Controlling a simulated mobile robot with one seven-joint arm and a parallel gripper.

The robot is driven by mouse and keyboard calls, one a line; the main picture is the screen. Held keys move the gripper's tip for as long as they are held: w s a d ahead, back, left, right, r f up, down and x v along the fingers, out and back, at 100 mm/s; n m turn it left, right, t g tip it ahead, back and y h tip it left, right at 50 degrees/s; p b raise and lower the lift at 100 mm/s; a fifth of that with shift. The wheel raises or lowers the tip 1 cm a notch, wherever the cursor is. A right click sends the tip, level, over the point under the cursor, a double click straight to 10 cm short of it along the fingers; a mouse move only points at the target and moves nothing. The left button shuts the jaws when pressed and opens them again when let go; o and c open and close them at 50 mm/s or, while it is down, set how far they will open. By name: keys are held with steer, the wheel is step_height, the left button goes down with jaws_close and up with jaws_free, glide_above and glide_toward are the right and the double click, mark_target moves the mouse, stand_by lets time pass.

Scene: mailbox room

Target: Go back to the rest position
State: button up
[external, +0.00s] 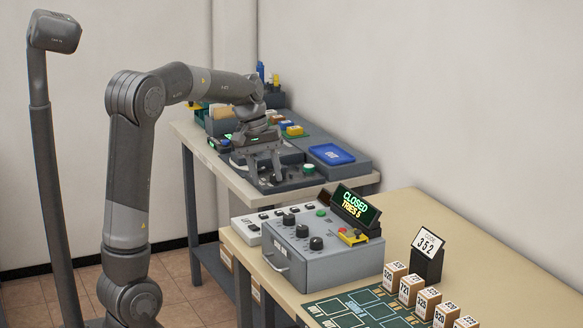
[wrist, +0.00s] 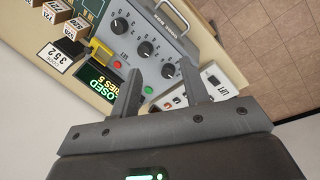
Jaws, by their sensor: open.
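My gripper (external: 265,180) is open and empty in the external view. It hangs in the air, seen in front of the far table's equipment, with its fingers pointing down. In the wrist view my gripper (wrist: 165,88) shows two spread fingers with nothing between them. Beyond them is a grey box (wrist: 150,45) with black knobs, a red button and a green button. The same grey control box (external: 325,257) stands on the near table in the external view, with a display (external: 355,205) reading "CLOSED TRIES 5".
Several numbered cardboard boxes (external: 427,303) stand on the near table beside a black stand with a "352" card (external: 428,246). A green mat (external: 355,308) lies in front. A white switch panel (external: 262,222) is left of the control box. A blue tray (external: 331,154) sits on the far table.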

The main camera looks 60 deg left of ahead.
steer(key=s+d+m+t+y, duration=0.2)
steer(key=s+d+m, duration=0.9)
steer(key=s+d, duration=0.7)
steer(key=d+f+t, duration=0.1)
steer(key=d, duration=0.2)
steer(key=shift+s+t, duration=0.15)
steer(key=shift+t, duration=0.25)
stand_by(0.9)
